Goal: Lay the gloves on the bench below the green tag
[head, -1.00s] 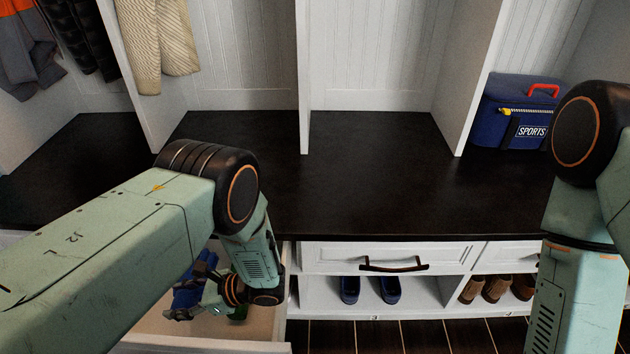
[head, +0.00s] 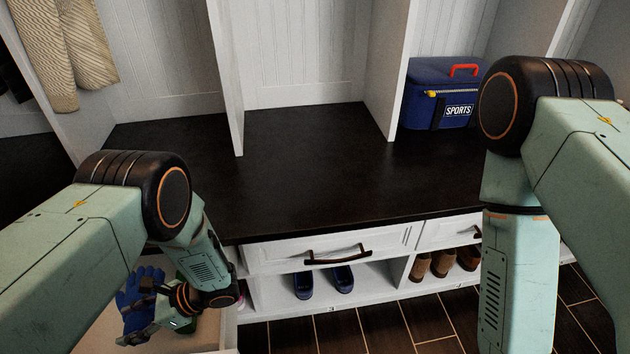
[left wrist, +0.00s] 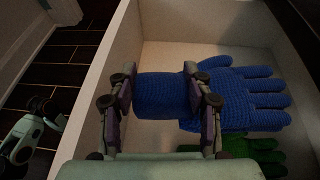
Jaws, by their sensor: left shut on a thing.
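A blue knitted glove (head: 135,290) lies in an open white drawer (left wrist: 87,105) under the bench. It also shows in the left wrist view (left wrist: 245,88), with its fingers pointing right. My left gripper (left wrist: 160,95) is down in the drawer, shut on the glove near its cuff. In the head view my left gripper (head: 158,308) partly covers the glove. A green glove (left wrist: 262,150) lies beside it in the drawer, partly hidden. The dark bench top (head: 300,165) is bare in the middle. My right gripper is out of view. No green tag shows.
A blue sports bag (head: 440,95) stands on the bench at the right. White dividers (head: 227,85) split the bench into bays. A cream garment (head: 75,55) hangs at the left. Blue shoes (head: 322,282) and brown shoes (head: 440,262) sit on the shelf below.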

